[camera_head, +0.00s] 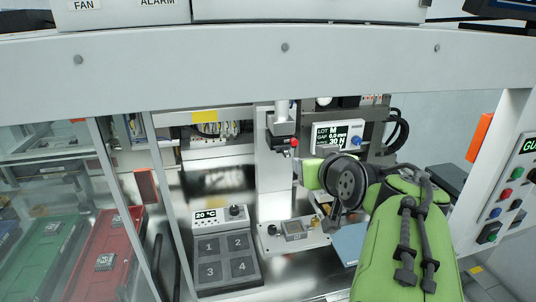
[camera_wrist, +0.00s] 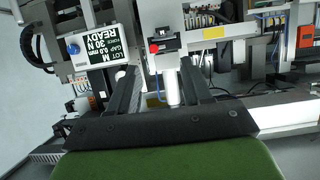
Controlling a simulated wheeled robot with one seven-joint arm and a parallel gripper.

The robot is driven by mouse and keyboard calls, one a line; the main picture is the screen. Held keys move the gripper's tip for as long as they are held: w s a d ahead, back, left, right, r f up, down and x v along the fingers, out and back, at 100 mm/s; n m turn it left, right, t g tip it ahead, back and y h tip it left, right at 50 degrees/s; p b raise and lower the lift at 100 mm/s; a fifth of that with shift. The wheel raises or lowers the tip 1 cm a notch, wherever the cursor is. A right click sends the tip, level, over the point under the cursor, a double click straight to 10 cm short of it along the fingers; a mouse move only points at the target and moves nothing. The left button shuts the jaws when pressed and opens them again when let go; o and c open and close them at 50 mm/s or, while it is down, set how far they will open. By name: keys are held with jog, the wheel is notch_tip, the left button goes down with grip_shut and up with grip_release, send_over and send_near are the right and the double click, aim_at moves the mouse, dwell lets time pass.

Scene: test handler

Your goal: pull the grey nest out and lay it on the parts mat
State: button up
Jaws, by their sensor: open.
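A small grey block (camera_head: 294,231), which looks like the grey nest, sits on a pale base plate (camera_head: 270,244) below the press column. I cannot clearly pick it out in the wrist view. A flat blue-grey sheet (camera_head: 349,243), perhaps the parts mat, lies to its right, partly hidden by my arm. My gripper (camera_wrist: 158,70) is open, its two black fingers apart in the wrist view. A white cylinder (camera_wrist: 170,88) shows between the fingers; I cannot tell its distance. In the head view my green arm and wrist hide most of the gripper, right of the block.
A press head with a red knob (camera_head: 294,142) hangs above the block. A display box (camera_head: 338,136) stands behind my wrist. A numbered heater block (camera_head: 225,256) is at left. Red (camera_head: 108,258) and green (camera_head: 43,255) trays lie behind clear panels. A white frame beam (camera_head: 250,63) crosses above.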

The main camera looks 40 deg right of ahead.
aim_at(288, 155)
jog(key=p+x, duration=0.1)
jog(key=x, duration=0.4)
jog(key=p+x, duration=0.1)
jog(key=x, duration=0.4)
jog(key=p+x, duration=0.1)
jog(key=x, duration=0.4)
jog(key=shift+w+a+f, duration=0.1)
jog(key=shift+w+a, duration=0.05)
jog(key=shift+w, duration=0.2)
jog(key=shift+s, duration=0.1)
jog(key=shift+c, duration=0.6)
grip_shut()
